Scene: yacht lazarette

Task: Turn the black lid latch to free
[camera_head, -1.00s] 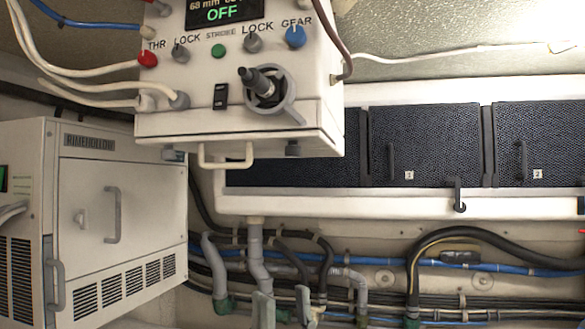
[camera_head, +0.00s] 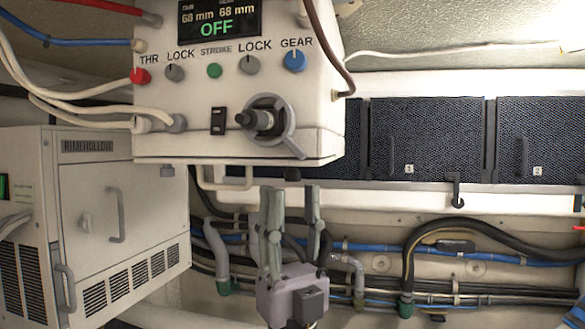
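My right gripper (camera_head: 292,192) points up just below the dark piece. Its two grey fingers are apart with nothing between them. Whether a fingertip touches the latch, I cannot tell. My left gripper is out of view.
A knob with a lever (camera_head: 264,119) juts from the box front. Dark locker doors (camera_head: 425,139) stand behind at right, with a black hook (camera_head: 457,190) on their ledge. Pipes and cables (camera_head: 455,252) run behind my gripper. A white cabinet (camera_head: 105,215) stands at left.

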